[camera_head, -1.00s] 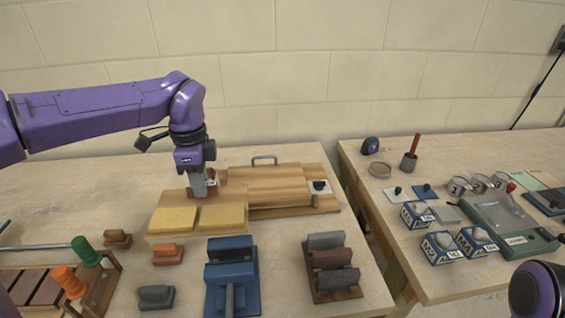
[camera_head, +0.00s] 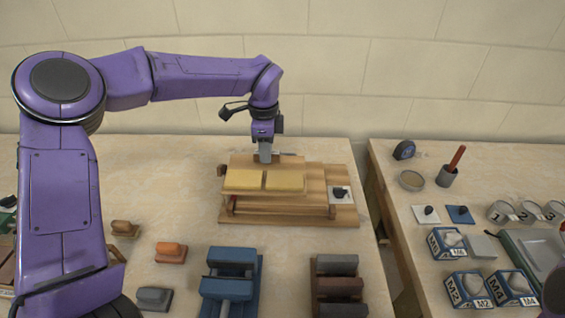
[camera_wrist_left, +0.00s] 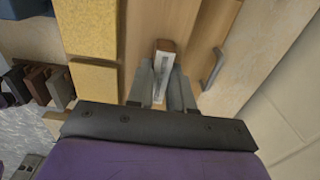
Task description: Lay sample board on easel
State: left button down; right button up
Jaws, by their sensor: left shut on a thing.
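The sample board (camera_head: 236,162) is a wooden panel with two yellow pads on its front part. My left gripper (camera_head: 265,161) is shut on the board at its back edge; the left wrist view shows the fingers (camera_wrist_left: 164,88) around a small brown grip. The wooden easel (camera_head: 316,183) has a stepped top on a flat base (camera_head: 290,219). The board is over the left and middle part of the easel, roughly level, and hides much of it. I cannot tell whether the board touches the easel. My right gripper is out of view.
A white plate with a dark knob (camera_head: 340,194) is at the easel's right. A blue tool (camera_head: 230,284), a rack of dark blocks (camera_head: 337,285) and an orange block (camera_head: 171,251) are in front. A gap separates the right table, with cups and boxes (camera_head: 467,289).

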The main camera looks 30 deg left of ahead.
pick_arm(q)
jog(key=w+f, duration=0.1)
jog(key=w+d+f+p, duration=0.1)
jog(key=w+f, duration=0.1)
jog(key=w+f+p, duration=0.1)
jog(key=w+f, duration=0.1)
jog(key=shift+w+d+f, duration=0.1)
jog(key=shift+d+f, duration=0.15)
jog(key=shift+d, duration=0.1)
jog(key=f, duration=0.2)
jog(key=f+p, duration=0.1)
jog(key=f, duration=0.1)
jog(key=shift+w+d, duration=0.15)
jog(key=shift+w, duration=0.2)
jog(key=shift+s+f, duration=0.1)
jog(key=c, duration=1)
grip_release()
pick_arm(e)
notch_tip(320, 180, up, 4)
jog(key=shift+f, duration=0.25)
pick_arm(q)
jog(key=shift+r, duration=0.3)
jog(key=shift+r+b, duration=1.35)
jog(key=shift+r, duration=4.55)
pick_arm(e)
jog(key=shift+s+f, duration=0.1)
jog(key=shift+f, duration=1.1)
